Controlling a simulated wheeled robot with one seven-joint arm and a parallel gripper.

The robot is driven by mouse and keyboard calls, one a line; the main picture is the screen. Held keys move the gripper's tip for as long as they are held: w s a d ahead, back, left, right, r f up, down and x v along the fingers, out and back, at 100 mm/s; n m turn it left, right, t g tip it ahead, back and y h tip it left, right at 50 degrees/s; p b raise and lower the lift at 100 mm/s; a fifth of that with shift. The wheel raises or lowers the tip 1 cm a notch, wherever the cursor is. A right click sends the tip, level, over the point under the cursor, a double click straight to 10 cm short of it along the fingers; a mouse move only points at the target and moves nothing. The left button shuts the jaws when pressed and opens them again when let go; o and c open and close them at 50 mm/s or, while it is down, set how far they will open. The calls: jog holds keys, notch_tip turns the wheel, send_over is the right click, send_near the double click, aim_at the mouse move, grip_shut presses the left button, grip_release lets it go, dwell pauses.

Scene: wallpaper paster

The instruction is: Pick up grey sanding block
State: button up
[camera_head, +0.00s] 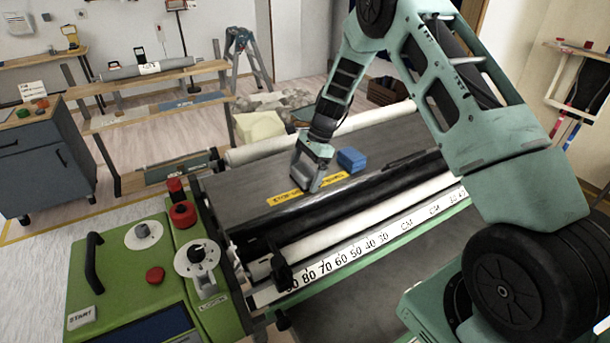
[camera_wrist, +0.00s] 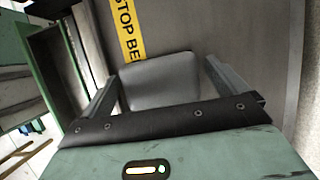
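The grey sanding block (camera_wrist: 160,82) lies between my two fingers in the wrist view, beside the yellow label strip. In the head view the grey block (camera_head: 304,178) shows under my gripper (camera_head: 307,180), partly hidden by it, on the dark flat bed (camera_head: 240,190) of the pasting machine. My gripper (camera_wrist: 165,88) is open in the wrist view. The left finger is close to the block's side and a gap shows at the right finger. I cannot tell whether either finger touches it.
A blue block (camera_head: 351,159) lies on the bed just right of my gripper. Black and white rollers (camera_head: 330,232) and a ruler scale (camera_head: 350,255) run along the near side. A green control panel (camera_head: 140,270) with red knobs stands at the left. The bed left of my gripper is clear.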

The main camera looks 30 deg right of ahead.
aim_at(305, 170)
jog(key=c, duration=0.9)
notch_tip(305, 170, up, 10)
jog(key=b, duration=0.2)
jog(key=shift+b, duration=0.3)
